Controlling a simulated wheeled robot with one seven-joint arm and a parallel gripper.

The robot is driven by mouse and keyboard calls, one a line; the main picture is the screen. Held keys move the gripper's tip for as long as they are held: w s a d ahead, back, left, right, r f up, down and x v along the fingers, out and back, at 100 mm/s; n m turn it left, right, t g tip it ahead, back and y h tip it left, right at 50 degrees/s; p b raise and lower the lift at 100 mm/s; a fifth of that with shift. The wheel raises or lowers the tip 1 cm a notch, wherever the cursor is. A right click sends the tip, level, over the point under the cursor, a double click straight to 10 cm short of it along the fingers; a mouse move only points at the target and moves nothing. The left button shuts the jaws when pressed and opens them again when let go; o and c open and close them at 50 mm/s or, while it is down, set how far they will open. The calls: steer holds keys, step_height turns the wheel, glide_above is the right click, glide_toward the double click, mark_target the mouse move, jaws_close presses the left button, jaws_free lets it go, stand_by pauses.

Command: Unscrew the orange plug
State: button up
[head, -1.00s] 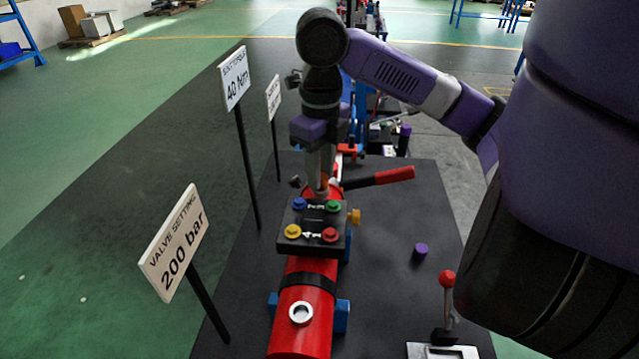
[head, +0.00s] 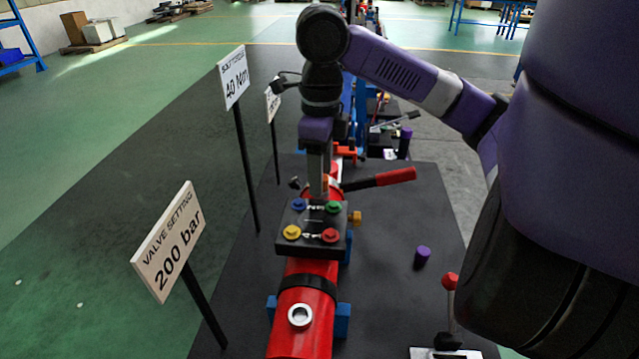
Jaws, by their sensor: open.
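The orange plug (head: 355,219) sticks out of the right side of a black valve block (head: 318,252). The block is mounted on a red cylinder (head: 302,318). Blue, green, yellow and red knobs sit on the block's top face. My gripper (head: 318,192) points down just behind the block, over the red cylinder. Its fingers line up one behind the other from here, so the gap is hidden. It is open, with nothing seen in it, and is apart from the orange plug.
A red-handled lever (head: 375,180) reaches right from behind the block. A small purple cylinder (head: 422,257) stands on the dark bench, and a red-knobbed lever (head: 450,283) is at the front right. A 200 bar sign (head: 170,243) and a 40 Nm sign (head: 235,76) stand left.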

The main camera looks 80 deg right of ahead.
steer(key=shift+c, duration=0.7)
steer(key=shift+r+m+p, duration=0.1)
steer(key=shift+m+p, duration=0.4)
steer(key=shift+m, duration=0.3)
steer(key=m+p, duration=0.1)
steer(key=m, duration=0.2)
steer(key=shift+m, duration=0.4)
